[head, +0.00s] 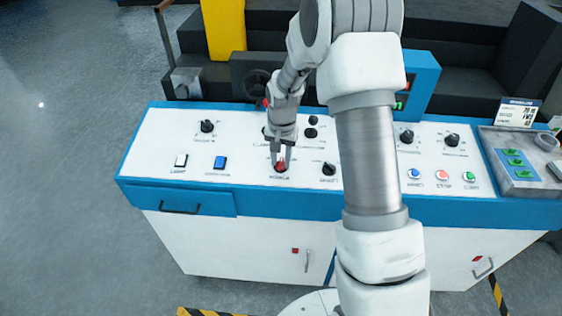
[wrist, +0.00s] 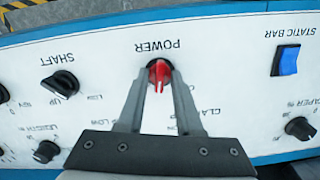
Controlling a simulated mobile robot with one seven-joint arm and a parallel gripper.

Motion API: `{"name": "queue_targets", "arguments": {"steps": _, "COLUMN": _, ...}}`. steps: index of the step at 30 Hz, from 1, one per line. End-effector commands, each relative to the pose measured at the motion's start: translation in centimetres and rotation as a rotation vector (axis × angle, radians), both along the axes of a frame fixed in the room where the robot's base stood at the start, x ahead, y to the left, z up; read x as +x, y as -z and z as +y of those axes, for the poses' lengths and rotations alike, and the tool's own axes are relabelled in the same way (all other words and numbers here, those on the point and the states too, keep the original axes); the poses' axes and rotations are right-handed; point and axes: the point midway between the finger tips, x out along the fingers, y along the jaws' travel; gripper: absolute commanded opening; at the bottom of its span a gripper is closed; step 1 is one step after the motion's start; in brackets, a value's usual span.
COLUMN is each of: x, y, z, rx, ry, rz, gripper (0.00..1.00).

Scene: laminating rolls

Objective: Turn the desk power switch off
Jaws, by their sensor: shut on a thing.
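The power switch is a red rotary knob (wrist: 158,76) under the word POWER, which reads upside down in the wrist view. In the head view the red knob (head: 281,167) sits near the front edge of the white panel, left of my forearm. My gripper (wrist: 158,72) points down at it, with one finger on each side of the knob, shut on it. The gripper (head: 281,163) also shows in the head view. The knob's pointer is long and lies toward the gripper's palm in the wrist view. The fingers hide part of its base.
A black SHAFT knob (wrist: 60,84) and a blue STATIC BAR rocker (wrist: 286,60) flank the power knob. A grey tray (head: 520,189) lies at the right end.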

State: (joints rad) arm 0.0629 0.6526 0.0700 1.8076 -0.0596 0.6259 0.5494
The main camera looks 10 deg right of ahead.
Motion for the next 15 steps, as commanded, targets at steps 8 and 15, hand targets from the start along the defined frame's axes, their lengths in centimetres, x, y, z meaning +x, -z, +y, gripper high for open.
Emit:
{"name": "queue_targets", "arguments": {"steps": 8, "x": 0.11, "y": 0.04, "z": 0.11, "rx": -0.044, "ry": -0.261, "rz": 0.012, "gripper": 0.00}}
{"name": "queue_targets", "arguments": {"steps": 15, "x": 0.11, "y": 0.03, "z": 0.17, "rx": -0.082, "ry": -0.486, "rz": 0.023, "gripper": 0.00}}
